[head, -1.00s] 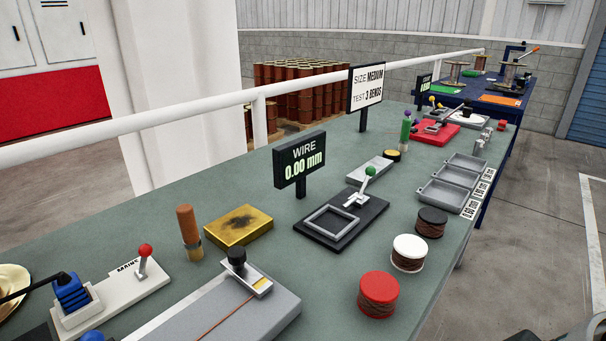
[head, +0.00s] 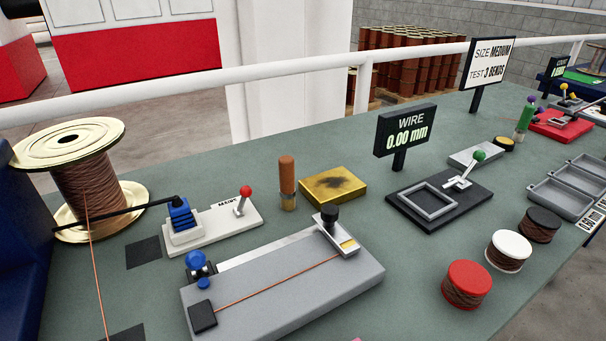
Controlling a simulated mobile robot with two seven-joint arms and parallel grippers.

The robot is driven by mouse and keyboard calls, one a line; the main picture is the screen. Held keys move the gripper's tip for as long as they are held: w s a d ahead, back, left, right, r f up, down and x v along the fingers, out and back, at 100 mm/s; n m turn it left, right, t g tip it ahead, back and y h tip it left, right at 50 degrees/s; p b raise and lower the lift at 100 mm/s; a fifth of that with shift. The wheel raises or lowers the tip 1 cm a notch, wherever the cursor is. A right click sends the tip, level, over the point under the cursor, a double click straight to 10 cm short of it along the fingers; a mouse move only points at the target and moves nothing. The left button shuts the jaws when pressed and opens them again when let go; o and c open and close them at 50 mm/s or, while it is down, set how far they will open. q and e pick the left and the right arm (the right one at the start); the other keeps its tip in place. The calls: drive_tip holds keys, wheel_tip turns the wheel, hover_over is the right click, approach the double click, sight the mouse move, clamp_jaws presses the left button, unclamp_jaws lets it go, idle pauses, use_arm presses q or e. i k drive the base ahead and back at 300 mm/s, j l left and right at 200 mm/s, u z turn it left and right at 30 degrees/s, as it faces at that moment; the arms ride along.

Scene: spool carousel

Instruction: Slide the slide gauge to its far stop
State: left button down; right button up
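The slide gauge's grey base (head: 320,297) lies on the green-grey bench in the head view. A pale metal rail (head: 262,248) runs along its back edge. A silver carriage with a black knob (head: 330,214) sits at the right end of the rail. A copper-coloured wire (head: 285,281) runs across the base from a black pad (head: 202,317) at the left to the carriage. A blue knob (head: 195,259) stands at the base's left end. Neither of my grippers is in view.
A large wire spool (head: 85,180) stands at the left. Beside the gauge are a white base with a red-knobbed lever (head: 243,200), a wooden-handled tool (head: 287,178) and a yellow block (head: 333,186). Red (head: 466,284), white (head: 508,250) and black (head: 540,225) small spools stand right.

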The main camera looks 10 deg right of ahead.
sight(326, 220)
drive_tip(key=k+l+u, duration=0.15)
drive_tip(key=l+u, duration=0.2)
drive_tip(key=k+l+u, duration=0.25)
drive_tip(key=u, duration=0.15)
drive_tip(key=k+l+u, duration=0.2)
drive_tip(key=u, duration=0.15)
drive_tip(key=i, duration=0.5)
